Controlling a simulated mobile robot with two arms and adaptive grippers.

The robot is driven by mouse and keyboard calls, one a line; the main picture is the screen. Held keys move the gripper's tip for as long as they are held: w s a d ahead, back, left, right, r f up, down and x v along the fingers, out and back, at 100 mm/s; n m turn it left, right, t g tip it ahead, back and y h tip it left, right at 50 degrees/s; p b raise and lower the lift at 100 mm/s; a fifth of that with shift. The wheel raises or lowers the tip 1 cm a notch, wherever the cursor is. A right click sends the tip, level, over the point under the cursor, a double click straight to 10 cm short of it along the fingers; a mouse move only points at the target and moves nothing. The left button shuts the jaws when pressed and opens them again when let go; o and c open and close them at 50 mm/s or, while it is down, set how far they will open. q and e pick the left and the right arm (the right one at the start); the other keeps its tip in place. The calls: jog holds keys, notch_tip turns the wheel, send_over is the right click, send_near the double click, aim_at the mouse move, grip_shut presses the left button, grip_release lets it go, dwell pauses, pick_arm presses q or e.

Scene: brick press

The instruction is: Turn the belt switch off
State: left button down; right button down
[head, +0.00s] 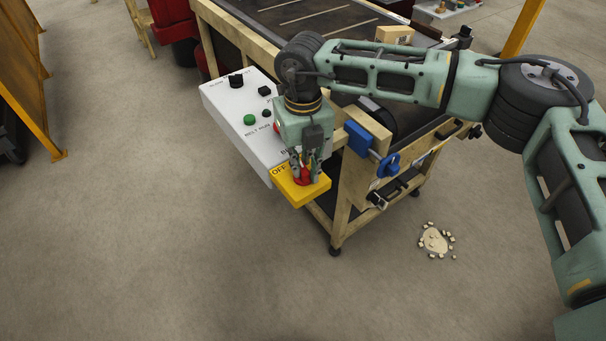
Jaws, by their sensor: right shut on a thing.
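The belt switch has a red handle (304,176) on a yellow plate (308,193) at the near end of the white control box (228,112). The word OFF shows on the plate's left part; the rest of the marking is hidden behind my gripper. My right gripper (304,174) points down from above and is shut on the red handle. The fingers cover much of the handle, so its exact angle is hard to tell. My left gripper is not in view.
The box also carries a green button (250,119) and a black knob (236,80). A wooden-framed belt table (348,205) stands behind, with a blue clamp (388,165) on its side. Pale rubble (434,240) lies on the floor at right. The floor in front is clear.

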jog(key=n+b, duration=0.6)
jog(key=shift+f, duration=0.2)
jog(key=n+b, duration=0.2)
jog(key=n, duration=0.1)
jog(key=shift+r, duration=0.1)
jog(key=shift+r+n+b, duration=0.1)
jog(key=shift+n+b, duration=0.6)
jog(key=shift+n, duration=0.8)
jog(key=c, duration=1.7)
grip_release()
